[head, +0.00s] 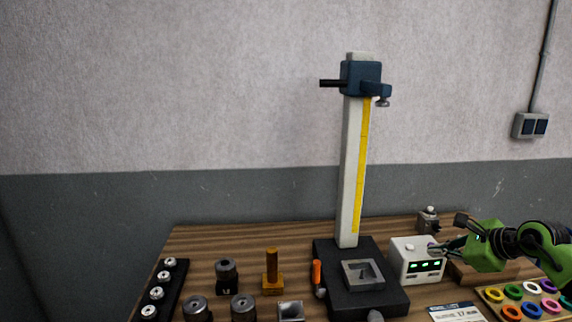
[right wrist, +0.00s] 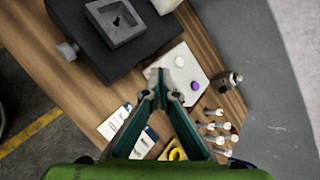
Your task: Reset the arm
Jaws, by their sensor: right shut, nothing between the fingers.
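My right gripper (head: 442,248) comes in from the right on a green and black arm, in front of the white box's right side. In the right wrist view its two dark fingers (right wrist: 168,88) meet at the tips, shut with nothing between them. The tips appear over the white box (right wrist: 194,66); I cannot tell whether they touch it. In the head view the white box (head: 417,264) has green lights on its front. My left gripper is in neither view.
A tall stand (head: 350,170) with a yellow scale and blue head (head: 360,78) rises from a black base (head: 330,258) on the wooden bench (head: 205,240). Several dark metal parts (head: 227,275) stand at left. A tray of coloured rings (head: 495,295) lies below the right arm.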

